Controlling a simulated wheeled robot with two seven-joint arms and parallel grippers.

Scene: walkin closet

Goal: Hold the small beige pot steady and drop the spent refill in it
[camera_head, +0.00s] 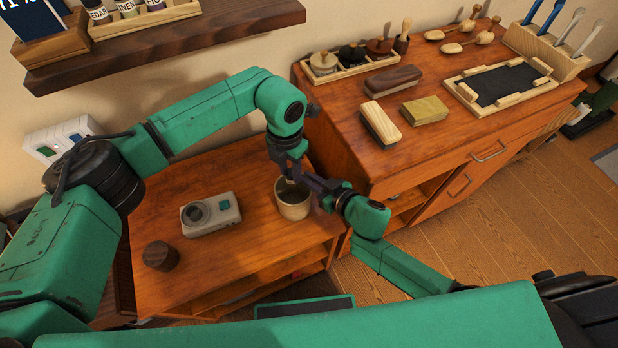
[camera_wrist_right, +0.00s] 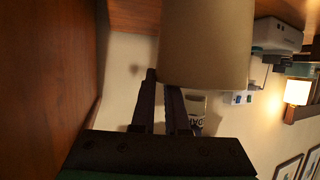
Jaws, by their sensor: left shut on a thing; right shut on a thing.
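The small beige pot (camera_head: 293,208) stands upright near the right front edge of the low wooden table, its dark opening facing up. It also fills the top middle of the right wrist view (camera_wrist_right: 207,45). My right gripper (camera_head: 322,187) comes from the right and is shut on the pot's rim; its dark fingers (camera_wrist_right: 162,85) show at the wall. My left gripper (camera_head: 289,174) points down over the opening, shut on the spent refill, a small pale piece (camera_head: 290,181) mostly hidden by the fingers.
A grey device with a round dial (camera_head: 211,214) and a dark wooden cylinder (camera_head: 161,255) are on the low table (camera_head: 245,250). A taller cabinet (camera_head: 440,150) with brushes and trays stands close to the right. A wall shelf (camera_head: 170,40) hangs at the upper left.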

